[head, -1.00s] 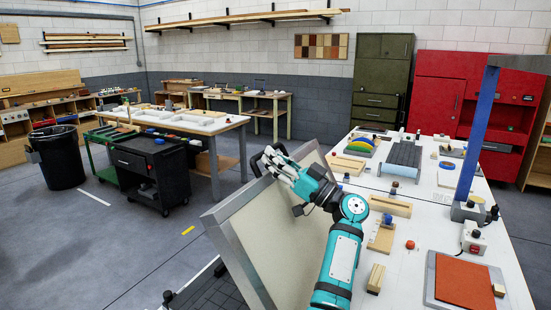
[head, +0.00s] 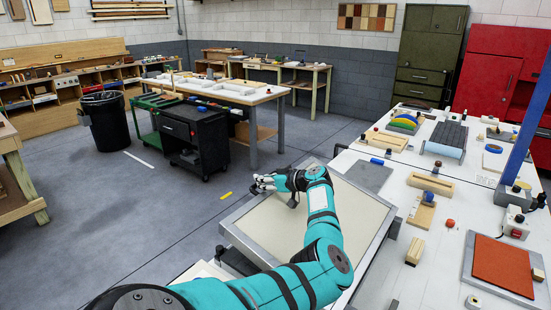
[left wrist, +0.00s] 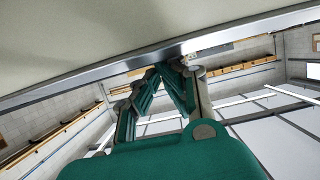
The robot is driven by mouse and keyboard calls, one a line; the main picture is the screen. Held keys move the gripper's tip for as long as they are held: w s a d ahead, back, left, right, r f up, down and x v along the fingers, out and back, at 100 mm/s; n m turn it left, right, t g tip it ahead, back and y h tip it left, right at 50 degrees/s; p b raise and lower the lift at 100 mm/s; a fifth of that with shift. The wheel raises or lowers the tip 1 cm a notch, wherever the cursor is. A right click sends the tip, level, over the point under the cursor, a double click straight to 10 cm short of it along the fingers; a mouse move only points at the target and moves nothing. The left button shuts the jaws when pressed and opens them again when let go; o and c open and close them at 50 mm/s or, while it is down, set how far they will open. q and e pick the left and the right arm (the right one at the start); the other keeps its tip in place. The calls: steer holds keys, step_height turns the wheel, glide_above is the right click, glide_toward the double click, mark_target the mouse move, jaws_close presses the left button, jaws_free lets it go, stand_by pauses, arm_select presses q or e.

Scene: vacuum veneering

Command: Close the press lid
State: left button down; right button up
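The press lid (head: 268,233) is a pale beige panel in a grey metal frame, now lying low and close to level at the bench's left end. My left arm reaches across it in the head view. My left gripper (head: 258,184) is at the lid's far left edge, fingers pointing left. In the left wrist view the fingertips (left wrist: 168,66) come together close to the lid's metal rim (left wrist: 110,73); nothing shows between them. I cannot tell whether they touch the rim. The press base is mostly hidden under the lid. My right gripper is not in view.
The white bench (head: 395,260) to the right holds a wooden block (head: 415,251), a red-brown mat (head: 502,266) and a blue post (head: 528,130). A black cart (head: 195,138) and a bin (head: 106,122) stand beyond open floor (head: 130,225) on the left.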

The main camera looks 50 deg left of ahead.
arm_select(q)
step_height(320, 180, down, 11)
steer(key=a+t+h+b, duration=0.1)
steer(key=a+h+b, duration=0.1)
steer(key=h, duration=0.1)
steer(key=shift+s+r, duration=0.15)
steer(key=shift+s, duration=0.25)
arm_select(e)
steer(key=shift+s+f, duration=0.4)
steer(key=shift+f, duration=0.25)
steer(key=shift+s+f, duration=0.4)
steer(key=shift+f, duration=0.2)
arm_select(q)
steer(key=shift+a, duration=0.1)
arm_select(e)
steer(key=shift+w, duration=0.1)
